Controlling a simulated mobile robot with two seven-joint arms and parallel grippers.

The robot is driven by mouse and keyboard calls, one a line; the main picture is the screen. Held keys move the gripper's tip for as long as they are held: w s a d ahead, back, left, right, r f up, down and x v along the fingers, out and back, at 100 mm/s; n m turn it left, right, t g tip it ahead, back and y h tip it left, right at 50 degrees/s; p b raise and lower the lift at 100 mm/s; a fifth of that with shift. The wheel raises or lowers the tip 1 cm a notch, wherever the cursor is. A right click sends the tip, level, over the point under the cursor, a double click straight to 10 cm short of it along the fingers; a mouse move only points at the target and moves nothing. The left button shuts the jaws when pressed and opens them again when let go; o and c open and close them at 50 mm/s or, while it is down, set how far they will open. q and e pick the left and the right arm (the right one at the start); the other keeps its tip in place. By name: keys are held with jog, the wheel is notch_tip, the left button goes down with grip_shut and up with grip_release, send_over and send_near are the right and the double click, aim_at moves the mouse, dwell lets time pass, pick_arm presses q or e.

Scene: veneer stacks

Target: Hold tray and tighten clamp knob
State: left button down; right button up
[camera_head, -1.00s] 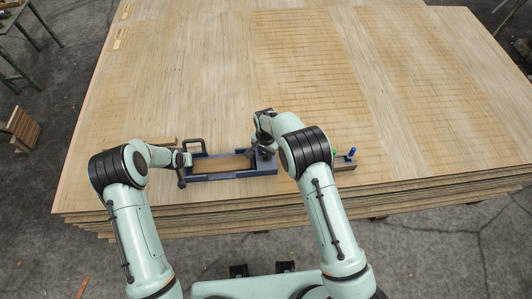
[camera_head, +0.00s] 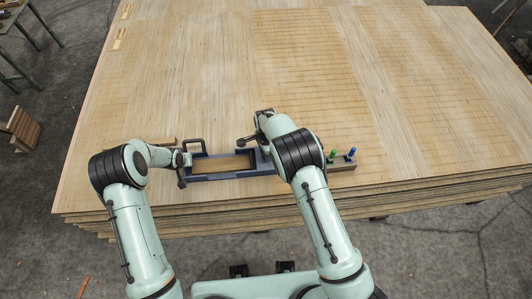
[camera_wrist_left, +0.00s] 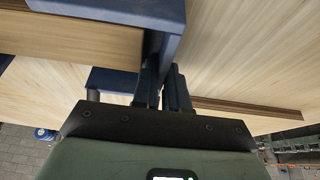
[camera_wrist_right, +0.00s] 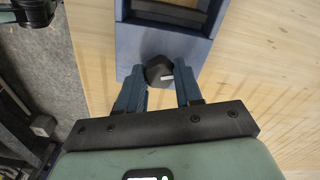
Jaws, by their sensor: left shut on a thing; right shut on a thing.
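The dark blue tray (camera_head: 225,176) lies near the front edge of the wooden stack. My left gripper (camera_head: 187,160) is at its left end. In the left wrist view, the left fingers (camera_wrist_left: 164,88) are closed on the tray's blue wall (camera_wrist_left: 165,45). The dark faceted clamp knob (camera_wrist_right: 158,70), with a white mark, sits on the tray's blue right end. In the right wrist view, my right fingers (camera_wrist_right: 159,92) are on both sides of the knob, shut on it. In the head view, my right arm hides the knob.
A dark block (camera_head: 342,167) with a green peg (camera_head: 332,156) and a blue peg (camera_head: 351,153) lies to the right of my right arm. The veneer stack (camera_head: 190,80) behind the tray is mostly bare. Its front edge is close to the tray.

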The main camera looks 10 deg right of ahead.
jog(key=shift+m, duration=1.7)
jog(key=shift+m, duration=1.7)
jog(key=m, duration=0.3)
jog(key=shift+m, duration=0.3)
